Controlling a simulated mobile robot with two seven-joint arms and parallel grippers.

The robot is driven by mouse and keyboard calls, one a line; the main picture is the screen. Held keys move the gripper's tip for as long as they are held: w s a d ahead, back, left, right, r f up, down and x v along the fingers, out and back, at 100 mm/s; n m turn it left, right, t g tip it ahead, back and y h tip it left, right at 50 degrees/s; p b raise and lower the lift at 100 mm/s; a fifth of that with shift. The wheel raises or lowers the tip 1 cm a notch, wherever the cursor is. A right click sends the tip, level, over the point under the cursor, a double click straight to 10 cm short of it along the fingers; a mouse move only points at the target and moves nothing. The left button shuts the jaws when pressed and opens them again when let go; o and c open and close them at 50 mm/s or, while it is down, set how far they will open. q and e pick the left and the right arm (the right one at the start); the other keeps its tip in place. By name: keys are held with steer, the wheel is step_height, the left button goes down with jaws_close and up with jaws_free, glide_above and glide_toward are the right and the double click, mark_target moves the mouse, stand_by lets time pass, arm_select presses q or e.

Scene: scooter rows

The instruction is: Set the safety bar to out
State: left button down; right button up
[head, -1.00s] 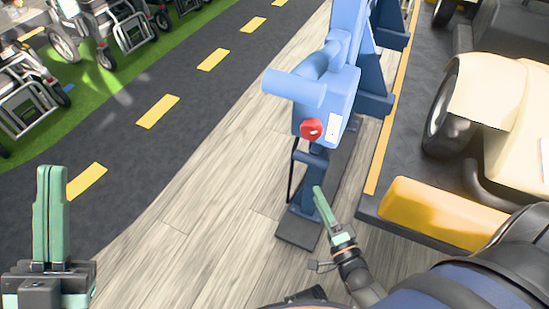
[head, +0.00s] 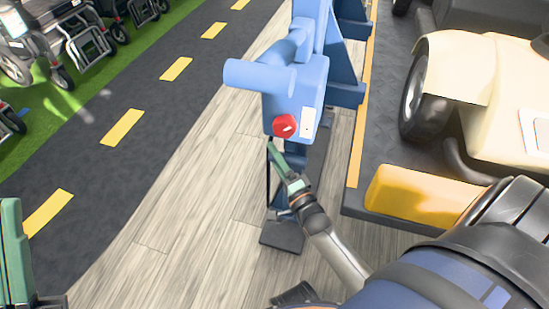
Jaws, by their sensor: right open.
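A blue post unit (head: 304,88) stands on the wood floor, upper middle of the head view. A thick blue cylinder (head: 258,77) sticks out to its left. A red round knob (head: 285,125) and a white label (head: 308,122) are on its lower face. I cannot tell which part is the safety bar or how it is set. My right gripper (head: 276,157) is open, its green fingers just below the red knob; whether they touch the post is unclear. My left gripper (head: 13,255) is at the lower left edge, partly cut off, away from the post.
A cream vehicle (head: 470,90) with a dark wheel stands on the right behind a yellow block (head: 418,198). A dark lane with yellow dashes (head: 123,128) runs on the left, with wheelchairs (head: 85,40) beyond. The wood floor (head: 185,215) is clear left of the post.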

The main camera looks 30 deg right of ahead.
steer(key=shift+w, duration=0.2)
jaws_close()
stand_by(0.5)
stand_by(0.9)
